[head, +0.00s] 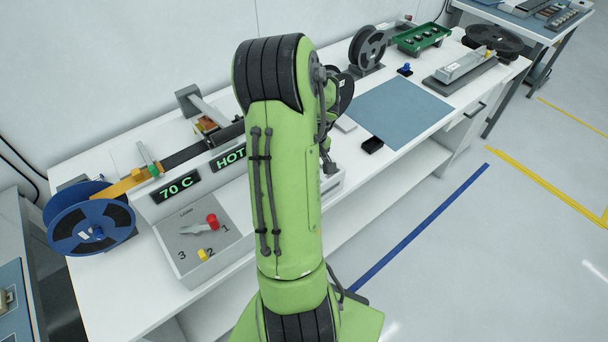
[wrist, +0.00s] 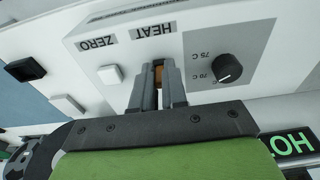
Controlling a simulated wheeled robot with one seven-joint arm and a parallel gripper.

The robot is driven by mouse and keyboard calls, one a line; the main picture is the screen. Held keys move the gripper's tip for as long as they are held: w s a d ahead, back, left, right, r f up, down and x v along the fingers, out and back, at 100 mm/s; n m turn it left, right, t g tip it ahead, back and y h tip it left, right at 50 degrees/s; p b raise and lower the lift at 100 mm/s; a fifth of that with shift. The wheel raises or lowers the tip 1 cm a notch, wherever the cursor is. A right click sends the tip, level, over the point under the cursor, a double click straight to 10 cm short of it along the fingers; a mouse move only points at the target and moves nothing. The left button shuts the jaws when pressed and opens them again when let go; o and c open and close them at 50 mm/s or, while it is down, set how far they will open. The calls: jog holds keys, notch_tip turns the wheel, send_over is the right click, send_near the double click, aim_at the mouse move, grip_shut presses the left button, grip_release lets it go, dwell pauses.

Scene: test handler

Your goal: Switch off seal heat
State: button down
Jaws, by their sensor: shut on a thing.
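In the wrist view the control panel (wrist: 215,45) appears upside down, with a HEAT label (wrist: 153,31) and a ZERO label (wrist: 97,43). My gripper (wrist: 158,70) is at the panel in line with the HEAT label. Its fingers are shut on a small orange-brown heat switch (wrist: 158,76), mostly hidden between them. Which way the switch is set cannot be told. In the head view my arm hides the gripper and this panel. A display there reads HOT (head: 229,157) in green, and another reads 70 C (head: 176,187).
A black knob (wrist: 228,68) with 70 C and 75 C marks sits right of the fingers. A pale square button (wrist: 110,75) is close on their left. In the head view a lever panel (head: 192,239) and blue reel (head: 90,228) stand left. The blue mat (head: 398,110) is clear.

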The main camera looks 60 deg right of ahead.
jog(key=t+b, duration=0.1)
jog(key=b, duration=0.1)
jog(key=s+f+t+h+b, duration=0.1)
jog(key=b, duration=0.2)
jog(key=shift+a, duration=0.2)
jog(key=b, duration=0.1)
jog(key=t+b, duration=0.1)
jog(key=shift+s+a+r+t+h+b, duration=0.1)
jog(key=shift+s+r+t+h+b, duration=0.05)
jog(key=shift+t+h+b, duration=0.2)
jog(key=shift+r, duration=0.1)
jog(key=c, duration=1.2)
grip_release()
jog(key=shift+o, duration=0.2)
jog(key=p+v, duration=0.3)
jog(key=v, duration=1.2)
jog(key=shift+a+r, duration=0.2)
jog(key=shift+r, duration=0.15)
